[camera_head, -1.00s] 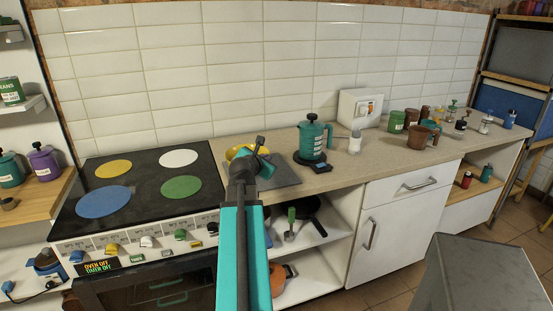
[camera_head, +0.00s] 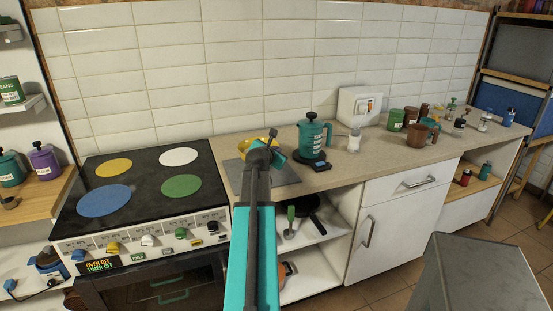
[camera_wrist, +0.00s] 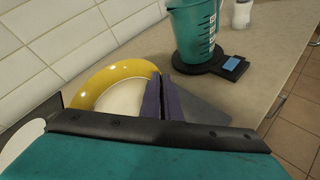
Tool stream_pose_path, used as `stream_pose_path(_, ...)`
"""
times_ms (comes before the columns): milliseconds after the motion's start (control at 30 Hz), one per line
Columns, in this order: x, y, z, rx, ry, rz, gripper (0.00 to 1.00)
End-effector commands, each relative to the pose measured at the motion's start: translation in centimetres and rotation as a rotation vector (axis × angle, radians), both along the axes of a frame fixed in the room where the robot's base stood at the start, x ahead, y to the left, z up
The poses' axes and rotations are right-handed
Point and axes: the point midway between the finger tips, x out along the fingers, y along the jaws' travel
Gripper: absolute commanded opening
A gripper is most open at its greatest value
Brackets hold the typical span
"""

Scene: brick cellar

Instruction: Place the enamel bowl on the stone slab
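The enamel bowl (camera_head: 246,148) is yellow outside with a pale inside. It is partly hidden behind my gripper (camera_head: 274,152) in the head view. In the wrist view the bowl (camera_wrist: 88,88) lies left of the dark purple finger pads (camera_wrist: 163,96), which are close together at its right rim. My gripper appears shut on that rim. The grey stone slab (camera_head: 287,178) lies flat on the counter below and around the bowl. It also shows right of the fingers in the wrist view (camera_wrist: 203,103). Whether the bowl touches the slab is hidden.
A teal kettle-like pot (camera_head: 310,137) stands on a dark scale (camera_head: 320,165) just right of the slab. A white-topped jar (camera_head: 354,141) is beside it. The hob (camera_head: 140,186) adjoins on the left and the tiled wall (camera_head: 260,80) rises behind. Several mugs stand farther right.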

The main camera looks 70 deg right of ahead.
Motion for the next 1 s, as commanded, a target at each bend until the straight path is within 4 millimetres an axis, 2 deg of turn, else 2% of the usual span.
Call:
stream_pose_path(167, 0.1, 0.0, -0.2, -0.002, -0.002, 0.001, 0.0)
stream_pose_path(567, 0.1, 0.0, -3.2, -0.002, -0.001, 0.002, 0.0)
stream_pose_path(967, 0.2, 0.1, -3.5, -0.002, -0.002, 0.003, 0.0)
stream_pose_path(1000, 0.1, 0.1, -3.6, 0.0, 0.0, 0.001, 0.06)
